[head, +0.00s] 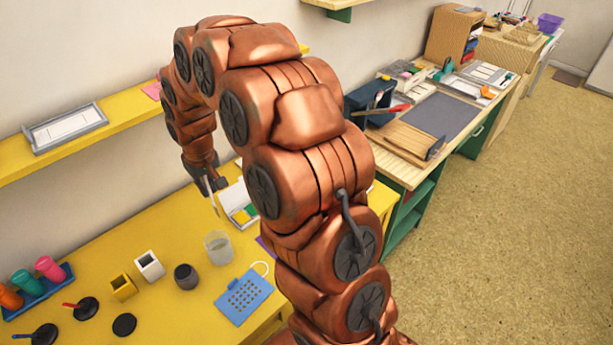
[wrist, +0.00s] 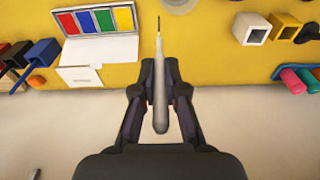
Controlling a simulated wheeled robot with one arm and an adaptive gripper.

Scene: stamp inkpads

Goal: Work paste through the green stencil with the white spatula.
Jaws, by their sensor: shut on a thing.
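My gripper (head: 207,184) is over the yellow table at the wall side in the head view. In the wrist view its two fingers (wrist: 161,84) are shut on a slim white tool (wrist: 160,105). The tool has a thin dark tip and looks like the white spatula. Its tip points away from my gripper, towards the table, and in the head view it hangs downward (head: 213,202). I cannot make out a green stencil in either view. My arm hides part of the table.
An open paint pad box (wrist: 97,21) with red, blue, green and yellow pads lies beside the tool. A clear cup (head: 218,246), a white square cup (head: 149,265), a yellow one (head: 123,288) and a dark round one (head: 186,276) stand nearby. A yellow shelf (head: 70,147) runs along the wall.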

